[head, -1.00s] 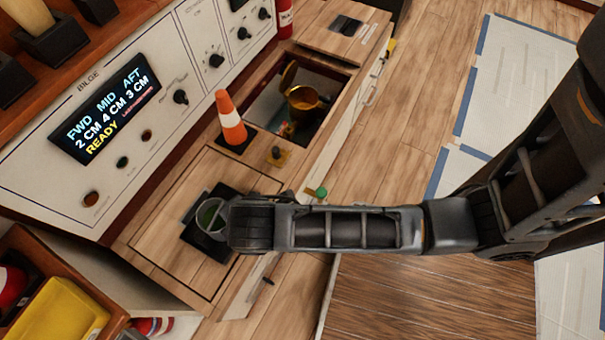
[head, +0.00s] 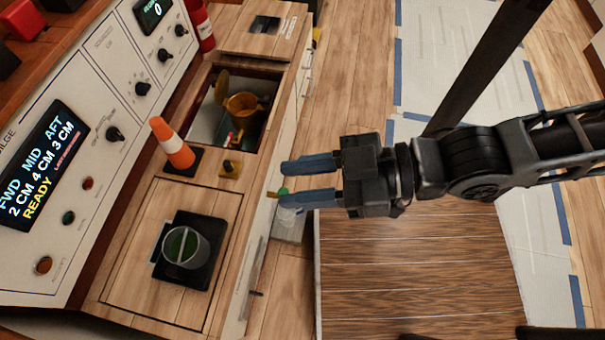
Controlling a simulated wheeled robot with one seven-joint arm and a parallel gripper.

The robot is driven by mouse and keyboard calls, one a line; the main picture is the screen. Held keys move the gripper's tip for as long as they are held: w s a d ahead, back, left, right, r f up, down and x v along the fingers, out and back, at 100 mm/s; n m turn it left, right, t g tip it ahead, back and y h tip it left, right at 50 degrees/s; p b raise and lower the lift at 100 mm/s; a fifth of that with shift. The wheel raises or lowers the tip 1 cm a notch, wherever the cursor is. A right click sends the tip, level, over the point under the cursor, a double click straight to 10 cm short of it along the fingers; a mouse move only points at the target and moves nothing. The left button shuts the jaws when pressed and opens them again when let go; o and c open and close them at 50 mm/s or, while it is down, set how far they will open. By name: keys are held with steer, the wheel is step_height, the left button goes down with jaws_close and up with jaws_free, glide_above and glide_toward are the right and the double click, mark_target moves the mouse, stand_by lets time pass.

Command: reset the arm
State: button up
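My gripper (head: 284,181) is to the right of the counter in the head view, with its two blue fingers pointing left and spread apart. My arm reaches in from the right edge. A grey round cup-like fitting (head: 184,247) with a green inside and a bar across it sits on a black plate (head: 204,280) on the wooden counter lid, lower left of my gripper. A small green-topped item (head: 283,191) shows close to the fingertips; I cannot tell whether they touch it.
An orange cone (head: 172,143) and a small knob on a yellow base (head: 231,167) stand on the counter. Behind them is an open hatch with a yellow bucket (head: 243,106). A control panel with a lit display (head: 38,165) lines the left. Wooden floor (head: 345,75) is clear at right.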

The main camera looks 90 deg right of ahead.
steer(key=shift+r, duration=0.25)
step_height(320, 180, up, 6)
steer(key=p, duration=0.6)
stand_by(0.5)
